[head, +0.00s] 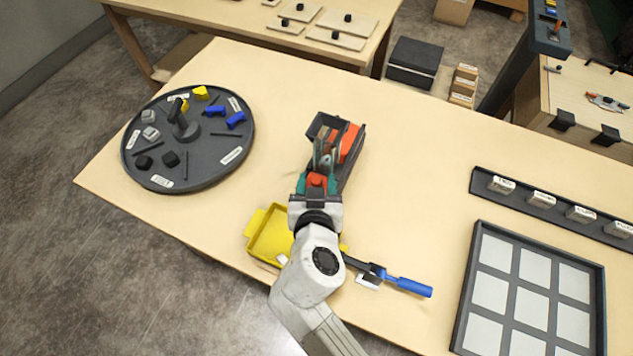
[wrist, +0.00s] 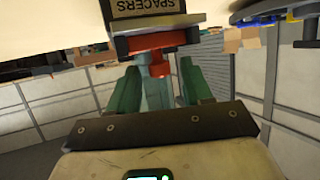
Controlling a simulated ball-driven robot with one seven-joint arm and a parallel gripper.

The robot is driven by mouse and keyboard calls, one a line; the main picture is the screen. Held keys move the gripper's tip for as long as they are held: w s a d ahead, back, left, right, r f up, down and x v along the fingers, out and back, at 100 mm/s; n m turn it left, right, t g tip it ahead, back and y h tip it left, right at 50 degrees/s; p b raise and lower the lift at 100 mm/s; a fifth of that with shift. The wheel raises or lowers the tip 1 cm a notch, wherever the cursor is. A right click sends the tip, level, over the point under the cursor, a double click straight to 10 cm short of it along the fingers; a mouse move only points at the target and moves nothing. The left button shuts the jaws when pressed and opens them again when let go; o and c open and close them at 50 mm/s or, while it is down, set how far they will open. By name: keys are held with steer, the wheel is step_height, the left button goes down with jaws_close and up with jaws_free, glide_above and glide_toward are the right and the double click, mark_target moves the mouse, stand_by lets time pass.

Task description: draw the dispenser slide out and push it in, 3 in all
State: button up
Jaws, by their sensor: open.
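The dispenser (head: 325,122) is a dark housing with orange-red parts on the table, beyond my gripper in the head view. In the wrist view its label (wrist: 150,6) reads SPACERS. Below the label is the red slide (wrist: 150,41) with a red knob (wrist: 160,66) at its front. How far out the slide stands is hard to tell. My gripper (head: 317,182) has teal fingers and is open. In the wrist view the knob lies between the two fingers (wrist: 160,84), with no clear contact. The arm hides part of the dispenser's front in the head view.
A yellow tray (head: 256,232) and a blue-handled tool (head: 405,285) lie near my arm. A round dark turntable (head: 205,165) with small parts stands left. A grid tray (head: 469,290) and a labelled rack (head: 515,197) are right. The table between dispenser and rack is clear.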

steer(key=shift+c, duration=0.4)
jaws_close()
steer(key=s+a+b, duration=0.1)
steer(key=s, duration=0.2)
steer(key=s+a+b, duration=0.1)
steer(key=s, duration=0.3)
steer(key=s+a+b, duration=0.2)
steer(key=s, duration=0.1)
steer(key=shift+s, duration=0.3)
steer(key=shift+o, duration=0.4)
jaws_free()
steer(key=shift+s, duration=0.15)
steer(key=b+v, duration=0.1)
steer(key=v, duration=0.9)
steer(key=shift+s+r, duration=0.15)
steer(key=shift+s, duration=0.15)
